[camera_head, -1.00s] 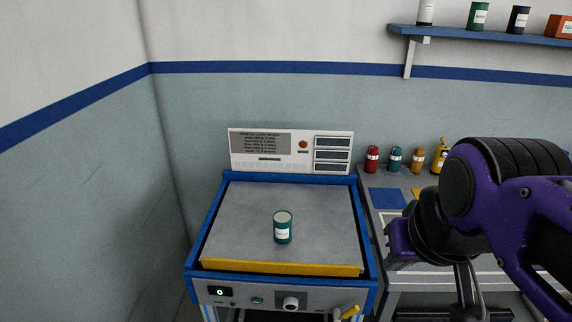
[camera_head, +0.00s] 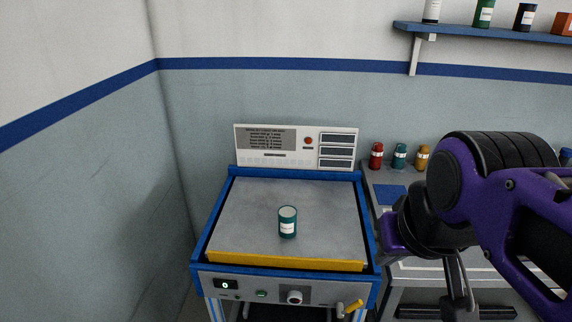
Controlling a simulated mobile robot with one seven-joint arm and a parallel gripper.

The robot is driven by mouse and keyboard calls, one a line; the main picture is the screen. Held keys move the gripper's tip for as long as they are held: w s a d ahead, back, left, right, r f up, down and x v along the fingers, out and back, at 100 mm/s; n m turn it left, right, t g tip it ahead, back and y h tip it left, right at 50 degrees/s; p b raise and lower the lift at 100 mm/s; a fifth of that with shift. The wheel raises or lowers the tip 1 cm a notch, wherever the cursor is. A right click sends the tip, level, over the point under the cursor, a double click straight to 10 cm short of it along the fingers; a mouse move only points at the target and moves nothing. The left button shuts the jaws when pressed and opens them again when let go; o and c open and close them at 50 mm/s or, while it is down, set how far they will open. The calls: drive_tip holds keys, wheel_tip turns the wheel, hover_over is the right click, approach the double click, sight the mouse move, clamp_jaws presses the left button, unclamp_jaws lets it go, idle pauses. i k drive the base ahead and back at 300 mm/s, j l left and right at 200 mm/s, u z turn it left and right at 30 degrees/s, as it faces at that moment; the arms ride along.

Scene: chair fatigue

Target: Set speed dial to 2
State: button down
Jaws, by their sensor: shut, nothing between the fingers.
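A dark teal can with a white label (camera_head: 288,222) stands upright on the grey platform. My purple and black arm fills the right side. What looks like my gripper (camera_head: 458,295) hangs below it, slim and closed, right of the machine and well apart from the knob. Its tips are hard to make out.
A yellow-handled lever (camera_head: 349,309) sticks out right of the knob. A side bench (camera_head: 430,268) with red, teal and yellow bottles stands right, partly behind my arm. A sign board (camera_head: 297,147) stands behind the platform. A blue shelf (camera_head: 490,33) hangs upper right.

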sight(294, 298)
drive_tip(key=j+u, duration=0.1)
drive_tip(key=u, duration=0.25)
drive_tip(key=l+u, duration=0.4)
drive_tip(key=k+l+u, duration=0.1)
drive_tip(key=u, duration=0.3)
drive_tip(key=k+l+u, duration=0.1)
drive_tip(key=l+u, duration=0.2)
drive_tip(key=u, duration=0.15)
drive_tip(key=k+l+z, duration=0.15)
drive_tip(key=l, duration=0.2)
drive_tip(key=l+z, duration=0.1)
drive_tip(key=l, duration=0.2)
drive_tip(key=i+j+u, duration=0.1)
drive_tip(key=j, duration=0.2)
drive_tip(key=j+u, duration=0.1)
drive_tip(key=j, duration=0.2)
drive_tip(key=i, duration=0.05)
